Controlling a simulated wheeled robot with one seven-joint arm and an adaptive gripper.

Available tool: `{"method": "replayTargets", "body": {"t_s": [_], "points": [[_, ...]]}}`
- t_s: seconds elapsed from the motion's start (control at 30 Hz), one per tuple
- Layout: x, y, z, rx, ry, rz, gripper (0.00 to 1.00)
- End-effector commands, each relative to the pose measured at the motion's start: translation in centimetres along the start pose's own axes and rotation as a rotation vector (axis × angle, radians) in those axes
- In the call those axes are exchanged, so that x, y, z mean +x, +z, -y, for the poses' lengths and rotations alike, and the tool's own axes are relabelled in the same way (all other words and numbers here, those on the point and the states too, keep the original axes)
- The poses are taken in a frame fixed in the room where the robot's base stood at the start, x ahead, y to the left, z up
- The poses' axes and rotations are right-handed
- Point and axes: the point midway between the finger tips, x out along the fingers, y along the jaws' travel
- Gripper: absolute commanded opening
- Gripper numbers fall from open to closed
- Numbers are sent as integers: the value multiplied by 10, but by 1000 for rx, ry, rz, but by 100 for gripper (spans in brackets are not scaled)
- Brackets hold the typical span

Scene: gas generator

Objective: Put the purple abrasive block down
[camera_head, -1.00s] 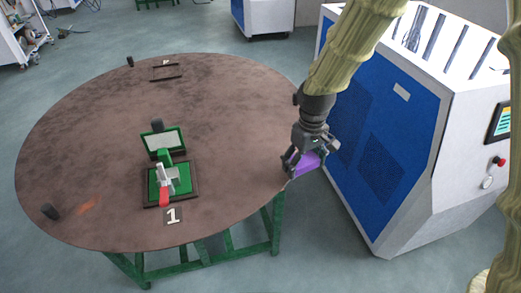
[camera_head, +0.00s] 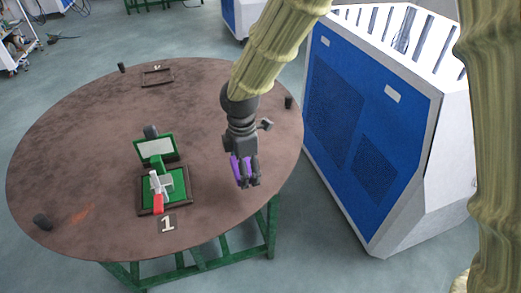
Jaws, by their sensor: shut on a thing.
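The purple abrasive block (camera_head: 236,166) is held in my gripper (camera_head: 247,182), partly hidden behind the dark fingers. My gripper points down, shut on the block, over the right part of the round brown table (camera_head: 100,105). I cannot tell whether the block touches the tabletop or hangs above it.
A green device with a red handle (camera_head: 158,201) stands on a green-based tray left of my gripper, by a label "1" (camera_head: 167,224). An empty dark frame (camera_head: 157,77) lies at the back. Small black cylinders stand near the rim. A blue and white machine (camera_head: 375,120) stands at the right.

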Motion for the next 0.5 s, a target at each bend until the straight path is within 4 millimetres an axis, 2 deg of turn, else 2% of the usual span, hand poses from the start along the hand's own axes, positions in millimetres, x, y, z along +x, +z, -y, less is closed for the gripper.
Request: {"method": "replayTargets", "body": {"t_s": [0.3,0.5], "points": [[2,42,-51,4,-1,0,42],[6,62,-76,4,0,-1,42]]}}
